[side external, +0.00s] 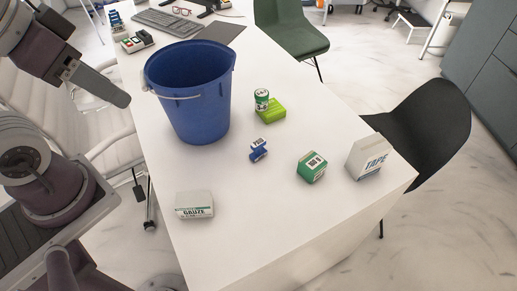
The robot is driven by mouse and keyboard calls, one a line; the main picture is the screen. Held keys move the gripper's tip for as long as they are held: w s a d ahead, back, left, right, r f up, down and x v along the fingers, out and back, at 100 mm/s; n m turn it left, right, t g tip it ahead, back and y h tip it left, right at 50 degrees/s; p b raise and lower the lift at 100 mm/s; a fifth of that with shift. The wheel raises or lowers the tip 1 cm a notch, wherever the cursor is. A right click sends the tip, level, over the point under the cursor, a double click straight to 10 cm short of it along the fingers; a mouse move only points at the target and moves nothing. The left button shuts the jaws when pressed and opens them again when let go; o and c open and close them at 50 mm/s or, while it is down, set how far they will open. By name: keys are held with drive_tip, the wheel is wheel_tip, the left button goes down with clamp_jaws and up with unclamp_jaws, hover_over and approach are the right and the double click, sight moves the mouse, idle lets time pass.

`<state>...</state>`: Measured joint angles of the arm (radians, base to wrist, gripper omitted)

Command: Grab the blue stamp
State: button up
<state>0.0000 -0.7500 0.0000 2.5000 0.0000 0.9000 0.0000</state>
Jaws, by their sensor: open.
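The blue stamp (258,154) is a small blue item with a white label on its upper part. It stands on the white table (245,205), in front of and to the right of a large blue bucket. Clear tabletop surrounds it. My gripper (120,98) is at the upper left, at the end of my arm, left of the bucket and well away from the stamp. It is open and holds nothing I can see; its fingertips are not clearly shown.
The tall blue bucket (190,95) stands between my gripper and the stamp. A green-labelled can (261,99) and lime block (272,115) are behind the stamp. A green box (311,167) and tape box (368,157) are right, a gauze box (194,205) front left.

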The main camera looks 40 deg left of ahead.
drive_tip(key=w+f+t, duration=0.1)
drive_tip(key=w+f, duration=0.2)
drive_tip(key=w, duration=1.1)
drive_tip(key=m+t+h, duration=0.1)
drive_tip(key=m+t, duration=0.1)
drive_tip(key=t, duration=0.2)
hover_over(266, 143)
drive_tip(key=a, duration=0.3)
wheel_tip(266, 143, down, 21)
drive_tip(key=shift+t+h, duration=0.5)
drive_tip(key=f, duration=0.2)
drive_tip(key=s+f, duration=0.1)
drive_tip(key=f, duration=0.1)
drive_tip(key=s+d+f, duration=0.1)
drive_tip(key=f, duration=0.2)
drive_tip(key=s+f, duration=0.1)
drive_tip(key=s+f+t, duration=0.1)
drive_tip(key=shift+s+a+f, duration=0.1)
drive_tip(key=shift+s+a, duration=0.2)
drive_tip(key=shift+s+f+h, duration=0.1)
drive_tip(key=shift+s+h, duration=0.2)
drive_tip(key=shift+s, duration=0.05)
drive_tip(key=shift+t, duration=0.4)
drive_tip(key=x, duration=0.7)
drive_tip(key=shift+d, duration=0.3)
clamp_jaws()
